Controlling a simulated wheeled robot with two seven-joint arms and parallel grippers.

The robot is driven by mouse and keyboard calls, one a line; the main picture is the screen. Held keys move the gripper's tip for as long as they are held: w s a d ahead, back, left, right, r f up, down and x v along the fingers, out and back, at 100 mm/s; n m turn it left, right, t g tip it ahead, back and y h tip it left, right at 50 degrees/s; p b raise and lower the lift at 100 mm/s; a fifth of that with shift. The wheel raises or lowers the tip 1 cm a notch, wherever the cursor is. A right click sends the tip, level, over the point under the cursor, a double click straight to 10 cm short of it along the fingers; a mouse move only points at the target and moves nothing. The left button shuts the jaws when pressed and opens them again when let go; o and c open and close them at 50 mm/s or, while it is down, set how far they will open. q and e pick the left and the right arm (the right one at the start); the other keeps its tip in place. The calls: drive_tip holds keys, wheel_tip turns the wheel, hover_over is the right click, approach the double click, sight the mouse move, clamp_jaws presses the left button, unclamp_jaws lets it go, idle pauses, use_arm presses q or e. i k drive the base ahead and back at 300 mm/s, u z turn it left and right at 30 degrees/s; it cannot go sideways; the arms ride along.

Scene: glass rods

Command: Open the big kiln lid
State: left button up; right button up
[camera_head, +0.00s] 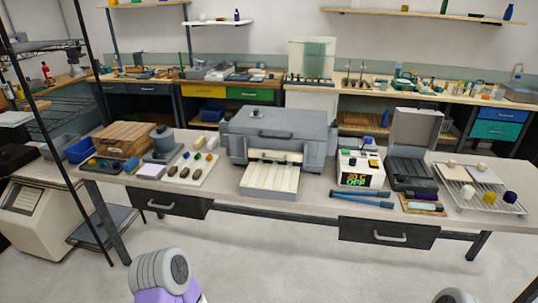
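The big grey kiln (275,148) stands on the middle of the long worktable. Its lid (275,122) is down and shut, with a dark handle (276,134) across it. Its front has an opening with cream slats inside, and a cream slatted tray (270,178) sits right in front of it. Neither gripper is in view; only grey and purple links of my own arms show at the bottom edge, well short of the table.
On the worktable (225,193), a controller box (360,167) reading OFF and an open grey case (413,150) stand right of the kiln. Blue-handled tools (362,198) lie in front. A wooden box (127,138) and small trays are on the left. A wire rack (478,187) stands far right.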

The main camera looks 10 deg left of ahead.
sight(275, 123)
drive_tip(key=z, duration=1.55)
drive_tip(key=k, duration=0.1)
drive_tip(key=u, duration=2.55)
drive_tip(key=i, duration=0.75)
drive_tip(key=z, duration=0.05)
